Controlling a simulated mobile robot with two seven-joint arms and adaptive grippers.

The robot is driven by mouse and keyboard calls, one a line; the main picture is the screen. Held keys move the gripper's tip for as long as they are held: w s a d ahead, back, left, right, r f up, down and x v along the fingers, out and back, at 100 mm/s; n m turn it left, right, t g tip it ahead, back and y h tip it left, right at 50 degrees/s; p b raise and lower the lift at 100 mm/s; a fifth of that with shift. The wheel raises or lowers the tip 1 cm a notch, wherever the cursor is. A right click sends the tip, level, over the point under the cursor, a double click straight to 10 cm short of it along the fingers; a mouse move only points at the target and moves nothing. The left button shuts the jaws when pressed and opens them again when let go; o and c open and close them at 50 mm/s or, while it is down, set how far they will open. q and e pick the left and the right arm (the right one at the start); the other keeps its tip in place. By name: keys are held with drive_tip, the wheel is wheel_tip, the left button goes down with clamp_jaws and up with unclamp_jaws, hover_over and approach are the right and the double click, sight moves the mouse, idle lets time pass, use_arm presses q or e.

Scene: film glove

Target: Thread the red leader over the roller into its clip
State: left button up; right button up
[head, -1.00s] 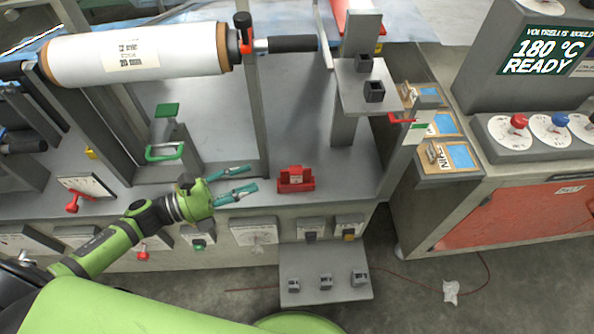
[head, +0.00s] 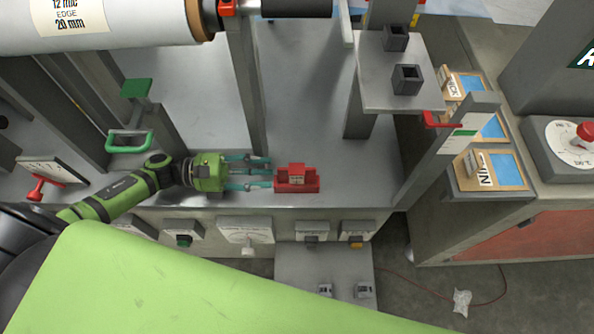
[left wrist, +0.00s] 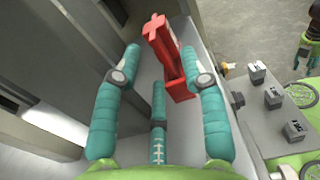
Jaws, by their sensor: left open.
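A red block-like holder (head: 296,179) with a pale label sits on the grey bench near its front edge. It also shows in the left wrist view (left wrist: 170,58). My left gripper (head: 262,172) is open, its teal fingers pointing right at the red holder, with tips close to its left side. In the left wrist view the holder shows between and beyond the two front fingertips; I cannot tell whether they touch it. The dark roller (head: 295,6) is cut off at the top. I cannot make out the red leader strip separately.
A large white film roll (head: 120,25) spans the upper left. A green handle (head: 128,141) stands left of my gripper. A grey shelf (head: 385,85) with two dark sockets and a post with a red lever (head: 440,120) stand at right. Bench behind the holder is clear.

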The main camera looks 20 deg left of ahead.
sight(275, 179)
use_arm(q)
drive_tip(key=x, duration=0.3)
drive_tip(key=shift+w+p, duration=0.1)
drive_tip(key=shift+p, duration=0.2)
drive_tip(key=shift+d, duration=0.1)
drive_tip(key=shift+f, duration=0.1)
clamp_jaws()
use_arm(e)
drive_tip(key=shift+w+a+r, duration=0.2)
drive_tip(key=shift+w+r, duration=0.4)
drive_tip(key=shift+w, duration=0.25)
